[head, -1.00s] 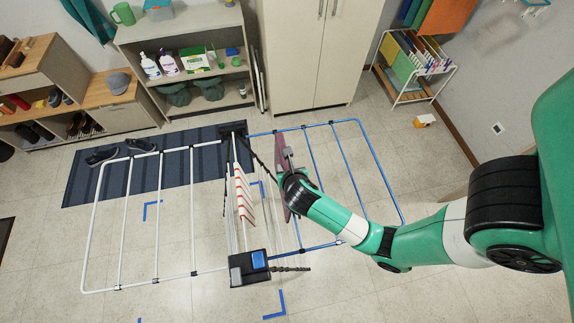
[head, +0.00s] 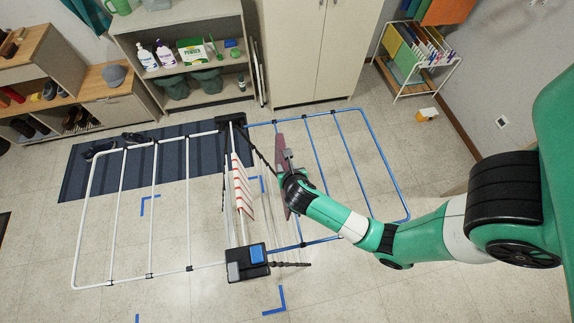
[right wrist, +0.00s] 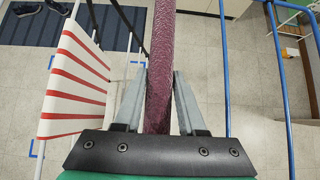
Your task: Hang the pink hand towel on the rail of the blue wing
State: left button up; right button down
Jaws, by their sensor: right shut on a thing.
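The pink hand towel (head: 280,165) looks dark mauve and hangs as a narrow upright sheet, seen nearly edge-on. My right gripper (head: 288,158) is shut on it. In the right wrist view the towel (right wrist: 160,70) runs between the two fingers of my gripper (right wrist: 160,85). The blue wing (head: 363,155) spreads to the right of the drying rack's middle, with several blue rails. The towel is near the wing's inner side, left of the blue rail (right wrist: 226,60) in the wrist view. I cannot tell whether it touches a rail. My left gripper is not in view.
A white towel with red stripes (head: 241,188) hangs at the rack's middle, close left of my right gripper. The white wing (head: 82,220) extends left. A black end block (head: 248,265) is at the near end. Shelves (head: 180,90) and a cabinet (head: 310,45) stand behind.

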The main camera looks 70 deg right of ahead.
jog(key=shift+f+b, duration=1.7)
jog(key=shift+f, duration=1.2)
jog(key=shift+c, duration=2.1)
grip_release()
jog(key=p+v, duration=0.2)
jog(key=v, duration=0.8)
jog(key=shift+a+r, duration=0.15)
jog(key=shift+r, duration=0.15)
jog(key=shift+s+a+r, duration=0.25)
jog(key=shift+a+r, duration=0.05)
